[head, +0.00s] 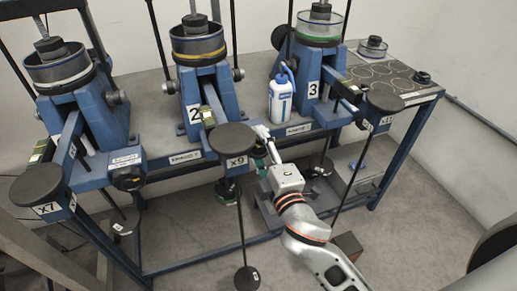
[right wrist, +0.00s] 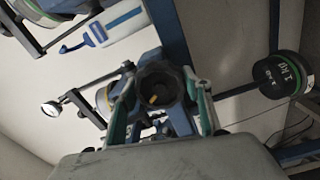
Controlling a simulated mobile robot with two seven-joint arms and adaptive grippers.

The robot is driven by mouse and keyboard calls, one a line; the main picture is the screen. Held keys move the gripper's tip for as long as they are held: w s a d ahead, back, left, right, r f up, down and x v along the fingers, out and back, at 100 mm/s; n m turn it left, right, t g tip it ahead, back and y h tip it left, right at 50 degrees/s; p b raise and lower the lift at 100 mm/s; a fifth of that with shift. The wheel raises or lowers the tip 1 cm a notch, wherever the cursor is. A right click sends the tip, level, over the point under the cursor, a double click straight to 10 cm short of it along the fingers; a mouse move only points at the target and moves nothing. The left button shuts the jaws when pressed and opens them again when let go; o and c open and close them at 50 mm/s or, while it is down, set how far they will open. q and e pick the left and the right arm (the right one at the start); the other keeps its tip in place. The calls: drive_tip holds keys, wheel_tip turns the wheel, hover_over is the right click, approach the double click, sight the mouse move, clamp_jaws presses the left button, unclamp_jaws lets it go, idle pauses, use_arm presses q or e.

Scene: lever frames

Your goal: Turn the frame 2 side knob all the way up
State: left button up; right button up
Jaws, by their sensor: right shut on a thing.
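Frame 2 (head: 194,112) is the middle blue lever frame in the head view, with a "2" label on its front and an "X9" disc arm (head: 232,138) reaching forward. Its side knob (right wrist: 162,82) is dark and round with a small yellow mark. In the right wrist view the knob sits between the two green-padded fingers. My right gripper (head: 266,150) is shut on this knob, just right of the X9 disc. The gripper hides most of the knob in the head view. My left gripper is not in view.
Frame 1 (head: 90,112) stands left and frame 3 (head: 318,72) right on the same grey bench. A white and blue bottle (head: 281,100) stands between frames 2 and 3. A hanging rod with a dark weight (head: 246,279) is left of my right arm.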

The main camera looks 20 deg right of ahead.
drive_tip(key=shift+m, duration=1)
drive_tip(key=o, duration=1.3)
drive_tip(key=shift+m, duration=0.4)
drive_tip(key=shift+o, duration=1)
drive_tip(key=shift+s, duration=0.4)
drive_tip(key=s, duration=0.3)
drive_tip(key=shift+s+p, duration=0.3)
drive_tip(key=shift+s, duration=0.75)
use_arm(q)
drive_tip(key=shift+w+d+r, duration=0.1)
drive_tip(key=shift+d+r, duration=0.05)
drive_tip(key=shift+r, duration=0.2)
